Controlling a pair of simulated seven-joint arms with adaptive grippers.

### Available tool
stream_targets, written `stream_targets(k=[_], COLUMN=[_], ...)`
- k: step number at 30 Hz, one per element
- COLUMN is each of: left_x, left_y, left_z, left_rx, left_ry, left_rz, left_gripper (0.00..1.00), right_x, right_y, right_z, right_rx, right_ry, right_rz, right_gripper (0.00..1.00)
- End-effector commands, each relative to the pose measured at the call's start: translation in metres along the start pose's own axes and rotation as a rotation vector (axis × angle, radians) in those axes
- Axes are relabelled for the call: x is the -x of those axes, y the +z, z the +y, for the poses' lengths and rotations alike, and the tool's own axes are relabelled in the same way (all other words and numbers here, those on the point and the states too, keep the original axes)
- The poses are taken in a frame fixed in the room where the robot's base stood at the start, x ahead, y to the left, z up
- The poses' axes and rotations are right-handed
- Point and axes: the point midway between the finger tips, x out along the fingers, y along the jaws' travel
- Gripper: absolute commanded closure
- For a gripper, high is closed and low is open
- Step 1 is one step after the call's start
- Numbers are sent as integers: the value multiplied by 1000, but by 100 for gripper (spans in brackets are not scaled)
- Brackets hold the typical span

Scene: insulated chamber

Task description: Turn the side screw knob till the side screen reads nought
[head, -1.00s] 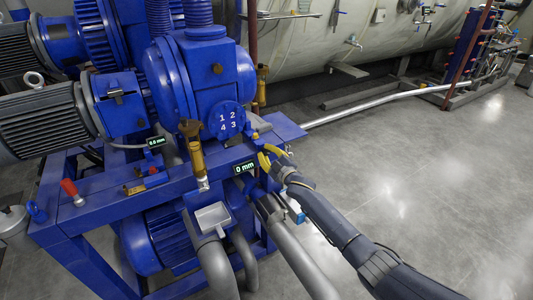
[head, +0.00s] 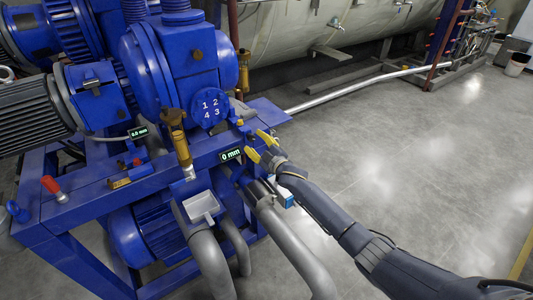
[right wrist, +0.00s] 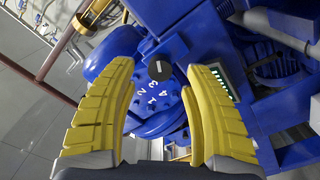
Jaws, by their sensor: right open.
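The side screen (head: 231,155) on the blue frame's edge reads 0 mm in the head view. It shows at a steep angle in the right wrist view (right wrist: 221,83). A round black knob (right wrist: 159,69) with a pale line across its face is beside that screen. My right gripper (head: 258,144) is at the frame's right end with its yellow fingers spread. In the right wrist view the gripper (right wrist: 161,66) is open and empty, its fingers on either side of the knob with gaps to both. I cannot make out the knob clearly in the head view. My left gripper is not in view.
A second small screen (head: 139,132) stands further left; its digits are hard to read. A red-handled lever (head: 52,187) is at left. Open grey floor lies right.

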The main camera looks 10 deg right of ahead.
Motion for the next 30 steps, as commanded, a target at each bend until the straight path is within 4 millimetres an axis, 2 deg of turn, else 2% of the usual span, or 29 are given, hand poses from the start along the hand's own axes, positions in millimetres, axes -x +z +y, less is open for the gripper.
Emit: stream_targets(k=[6,15,21,30], left_x=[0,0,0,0], left_y=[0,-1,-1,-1], left_z=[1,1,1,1], left_rx=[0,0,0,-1], left_ry=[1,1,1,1], left_rz=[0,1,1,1], left_gripper=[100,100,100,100], right_x=[38,77,88,90], right_y=[1,1,0,0], right_z=[0,-1,0,0], right_rx=[1,0,0,0], right_ry=[-1,-1,-1,0], right_rz=[-1,-2,-1,-1], right_gripper=[50,50,50,50])
